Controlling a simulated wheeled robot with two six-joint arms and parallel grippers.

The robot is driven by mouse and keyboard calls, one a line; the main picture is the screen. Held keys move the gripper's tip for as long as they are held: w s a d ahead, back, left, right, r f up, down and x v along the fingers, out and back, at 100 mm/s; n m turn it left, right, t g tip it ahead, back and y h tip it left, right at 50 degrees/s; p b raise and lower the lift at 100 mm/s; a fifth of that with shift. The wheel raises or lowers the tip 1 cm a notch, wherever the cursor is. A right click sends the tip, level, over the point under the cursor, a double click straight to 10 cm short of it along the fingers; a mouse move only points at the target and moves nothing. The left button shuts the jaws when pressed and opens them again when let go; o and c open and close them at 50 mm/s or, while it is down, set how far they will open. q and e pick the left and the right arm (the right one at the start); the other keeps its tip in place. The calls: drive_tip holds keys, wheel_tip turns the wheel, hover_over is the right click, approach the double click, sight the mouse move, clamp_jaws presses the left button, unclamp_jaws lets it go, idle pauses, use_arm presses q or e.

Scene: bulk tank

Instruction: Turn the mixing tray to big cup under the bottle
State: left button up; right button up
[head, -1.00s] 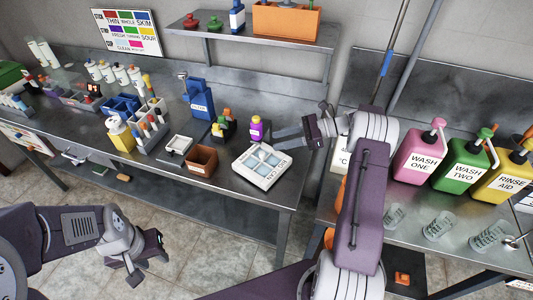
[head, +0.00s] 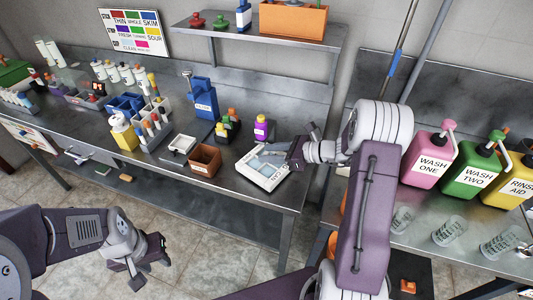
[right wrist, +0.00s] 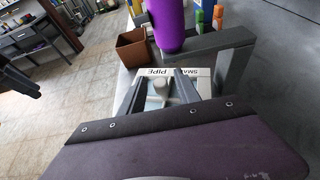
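The mixing tray (head: 259,178) is a white, square, shallow tray with pale blue compartments near the front right of the left bench. Lettering runs along its right front edge. In the right wrist view, its far edge (right wrist: 193,73) reads "SMALL" and "PIPE". A purple bottle (head: 261,130) stands upright behind the tray; it is also close in the right wrist view (right wrist: 172,22). My right gripper (head: 294,153) is over the tray's right rear part. Its fingers (right wrist: 160,84) look apart, with a light knob between them; contact is unclear. My left gripper (head: 152,272) is open and empty, above the floor.
A blue container (head: 203,99) and small bottles (head: 228,125) stand behind. Wash jugs (head: 429,158) and clear cups (head: 449,232) occupy the right bench.

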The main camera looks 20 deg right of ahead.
drive_tip(key=shift+w+a+f, duration=0.25)
drive_tip(key=shift+w+a, duration=0.1)
drive_tip(key=shift+a, duration=0.1)
clamp_jaws()
idle(1.1)
